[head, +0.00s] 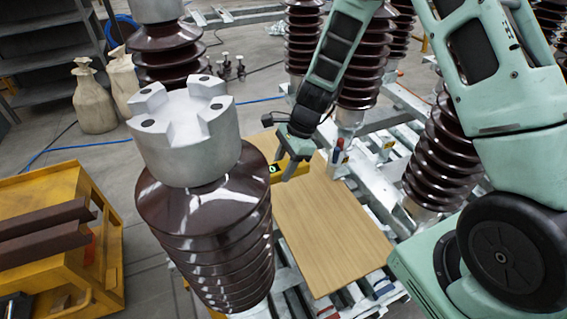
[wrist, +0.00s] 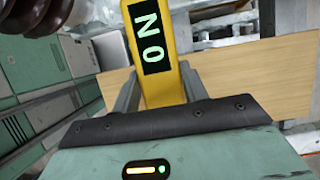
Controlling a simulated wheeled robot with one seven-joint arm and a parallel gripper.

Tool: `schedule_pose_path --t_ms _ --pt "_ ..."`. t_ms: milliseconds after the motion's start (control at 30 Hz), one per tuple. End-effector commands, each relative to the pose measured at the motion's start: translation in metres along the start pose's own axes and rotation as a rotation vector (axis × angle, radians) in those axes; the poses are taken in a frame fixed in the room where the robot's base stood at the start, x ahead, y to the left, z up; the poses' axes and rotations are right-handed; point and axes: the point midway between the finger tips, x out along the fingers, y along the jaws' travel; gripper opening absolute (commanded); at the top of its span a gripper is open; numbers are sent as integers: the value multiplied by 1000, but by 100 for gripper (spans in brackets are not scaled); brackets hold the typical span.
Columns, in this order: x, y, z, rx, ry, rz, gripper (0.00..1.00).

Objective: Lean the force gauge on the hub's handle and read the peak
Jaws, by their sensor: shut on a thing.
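The yellow force gauge (head: 277,178) is in my gripper (head: 293,163), above the wooden board in the head view. In the wrist view the gauge (wrist: 178,60) stands between the two fingers, and my gripper (wrist: 152,92) is shut on it. Its dark display (wrist: 150,35) shows bright green characters that look like an N and a 0. The gauge's far end is cut off at the top of the wrist view. I cannot make out the hub's handle in either view, nor any contact with it.
A wooden board (head: 330,225) lies under my gripper on a pale metal frame. A large brown insulator (head: 205,225) with a grey metal cap (head: 190,130) stands close at left. More ribbed insulators stand behind and at right. A yellow cart (head: 60,245) is at far left.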

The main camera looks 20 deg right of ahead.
Motion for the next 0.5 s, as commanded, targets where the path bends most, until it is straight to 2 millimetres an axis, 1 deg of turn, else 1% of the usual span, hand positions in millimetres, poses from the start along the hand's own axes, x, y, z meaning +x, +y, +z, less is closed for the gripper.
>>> schedule_pose_path --t_ms 33,500 --pt "6 0 -2 0 -1 -1 0" --pt "38 0 -15 0 -1 0 0"
